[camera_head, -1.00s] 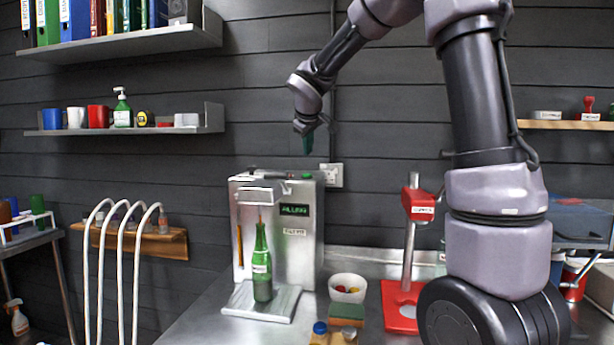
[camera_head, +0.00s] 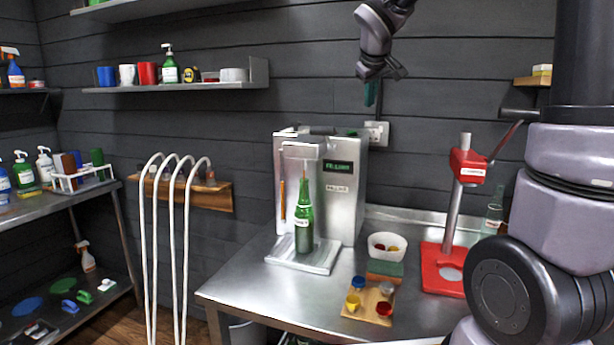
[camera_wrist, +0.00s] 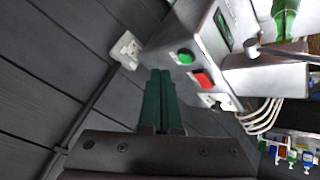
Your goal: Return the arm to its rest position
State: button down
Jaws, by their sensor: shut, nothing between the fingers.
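My gripper (camera_head: 372,94) hangs from my arm in front of the dark wall, above and right of the filling machine, pointing down. In the wrist view its two green fingers (camera_wrist: 160,100) lie together with nothing between them. The filling machine (camera_head: 345,205) is a steel box with a display reading "FILLING". A green bottle (camera_head: 304,226) stands upright on its tray, under the nozzle. In the wrist view the machine's green button (camera_wrist: 187,57) and red button (camera_wrist: 203,79) lie ahead of the fingertips, apart from them.
A red capping stand (camera_head: 452,262), a white bowl (camera_head: 402,241) and a board of coloured caps (camera_head: 369,302) stand on the steel bench (camera_head: 245,287). A shelf (camera_head: 180,87) with mugs is at the upper left. White hoses (camera_head: 182,245) hang left of the bench.

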jog(key=s+d+f+m+y, duration=0.1)
jog(key=s+m, duration=0.2)
jog(key=s, duration=0.6)
jog(key=s+f+m+g+y, duration=0.1)
jog(key=s+f+m, duration=0.1)
jog(key=s, duration=0.8)
jog(key=s+d+f+m+y, duration=0.1)
jog(key=s+m, duration=0.3)
jog(key=s, duration=0.5)
jog(key=shift+s+d+f+y, duration=0.35)
jog(key=shift+s+y, duration=0.05)
